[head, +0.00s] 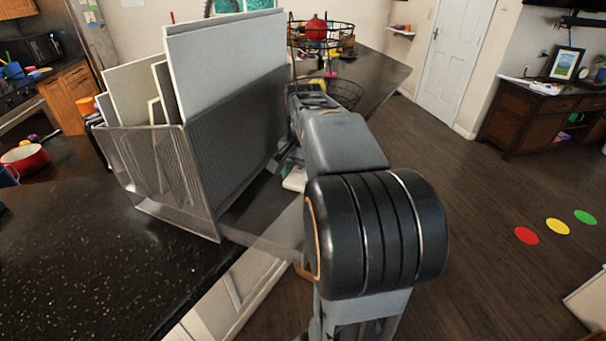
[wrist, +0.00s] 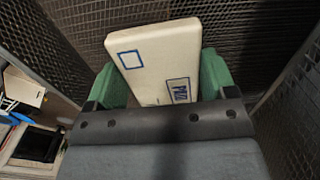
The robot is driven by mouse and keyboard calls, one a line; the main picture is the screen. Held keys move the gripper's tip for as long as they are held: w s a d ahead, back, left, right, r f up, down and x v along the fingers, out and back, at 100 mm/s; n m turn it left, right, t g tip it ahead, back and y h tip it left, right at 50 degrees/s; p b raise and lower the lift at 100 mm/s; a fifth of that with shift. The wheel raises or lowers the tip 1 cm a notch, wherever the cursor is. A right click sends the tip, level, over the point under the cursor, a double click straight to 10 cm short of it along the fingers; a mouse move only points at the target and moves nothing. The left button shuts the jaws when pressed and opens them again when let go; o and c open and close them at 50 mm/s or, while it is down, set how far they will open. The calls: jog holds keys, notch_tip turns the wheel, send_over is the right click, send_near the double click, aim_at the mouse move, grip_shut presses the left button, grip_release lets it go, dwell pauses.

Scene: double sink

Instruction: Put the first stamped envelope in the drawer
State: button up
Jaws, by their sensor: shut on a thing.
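My gripper (wrist: 161,76) has green fingers and is shut on a white envelope (wrist: 155,50), one finger at each side of it. The envelope has a blue square outline near one corner and a blue printed mark near the fingers. Dark mesh (wrist: 265,30) lies behind the envelope and at both sides in the wrist view; I cannot tell whether the envelope touches it. In the head view my arm hides most of the gripper, beside the mesh letter holder (head: 235,135).
The letter holder stands at the edge of the dark counter (head: 60,235) with several pale upright sheets (head: 220,65) in it. A wire fruit basket (head: 325,45) is behind it. A red pot (head: 25,158) is at far left. Open floor (head: 480,200) lies to the right.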

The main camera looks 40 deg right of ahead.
aim_at(303, 176)
jog(key=shift+f, duration=0.1)
jog(key=shift+f, duration=0.15)
jog(key=o, duration=0.8)
jog(key=shift+o, duration=0.2)
notch_tip(303, 176, up, 12)
jog(key=p, duration=0.1)
jog(key=shift+r, duration=0.25)
dwell(0.5)
